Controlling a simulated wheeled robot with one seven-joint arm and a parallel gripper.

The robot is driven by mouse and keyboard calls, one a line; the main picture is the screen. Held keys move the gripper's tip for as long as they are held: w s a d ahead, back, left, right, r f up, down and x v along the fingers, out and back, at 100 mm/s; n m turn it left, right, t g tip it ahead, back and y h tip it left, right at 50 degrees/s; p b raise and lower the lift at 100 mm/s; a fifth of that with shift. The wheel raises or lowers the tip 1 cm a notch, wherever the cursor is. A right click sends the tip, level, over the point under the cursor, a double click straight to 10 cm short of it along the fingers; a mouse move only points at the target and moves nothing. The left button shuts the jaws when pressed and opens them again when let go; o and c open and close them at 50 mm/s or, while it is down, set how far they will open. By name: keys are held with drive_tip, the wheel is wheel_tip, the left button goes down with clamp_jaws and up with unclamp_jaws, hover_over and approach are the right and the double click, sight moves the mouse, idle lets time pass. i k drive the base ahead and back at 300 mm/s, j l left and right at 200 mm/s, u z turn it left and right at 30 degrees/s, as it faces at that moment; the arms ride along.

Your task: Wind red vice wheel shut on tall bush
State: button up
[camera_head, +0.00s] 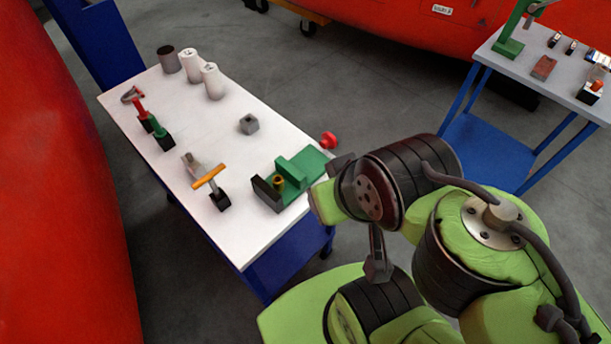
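The green vice (300,168) sits at the right edge of the white tabletop, with a dark jaw block at its left end. A brass-coloured bush (278,183) stands upright between the jaws. Whether both jaws touch it is too small to tell. The red vice wheel (328,140) sticks out past the table's edge at the vice's right end. My gripper (341,164) shows only as a dark part at the end of my arm, just below and right of the wheel. My arm hides its fingers, so its opening and any contact with the wheel are unclear.
Another table (525,75) stands at the right. Red train bodies flank the area.

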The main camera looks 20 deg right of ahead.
sight(328, 140)
drive_tip(key=l+u, duration=0.3)
drive_tip(key=l, duration=0.2)
drive_tip(key=i+l+u, duration=0.1)
drive_tip(key=l+u, duration=0.2)
drive_tip(key=l, duration=0.2)
drive_tip(key=l+u, duration=0.25)
drive_tip(key=l, duration=0.2)
drive_tip(key=k+l+u, duration=0.15)
drive_tip(key=l+u, duration=0.15)
drive_tip(key=l, duration=0.2)
drive_tip(key=k+l+u, duration=0.1)
drive_tip(key=l+u, duration=0.2)
drive_tip(key=l, duration=0.15)
drive_tip(key=k+l+u, duration=0.3)
drive_tip(key=l, duration=0.15)
drive_tip(key=i, duration=0.1)
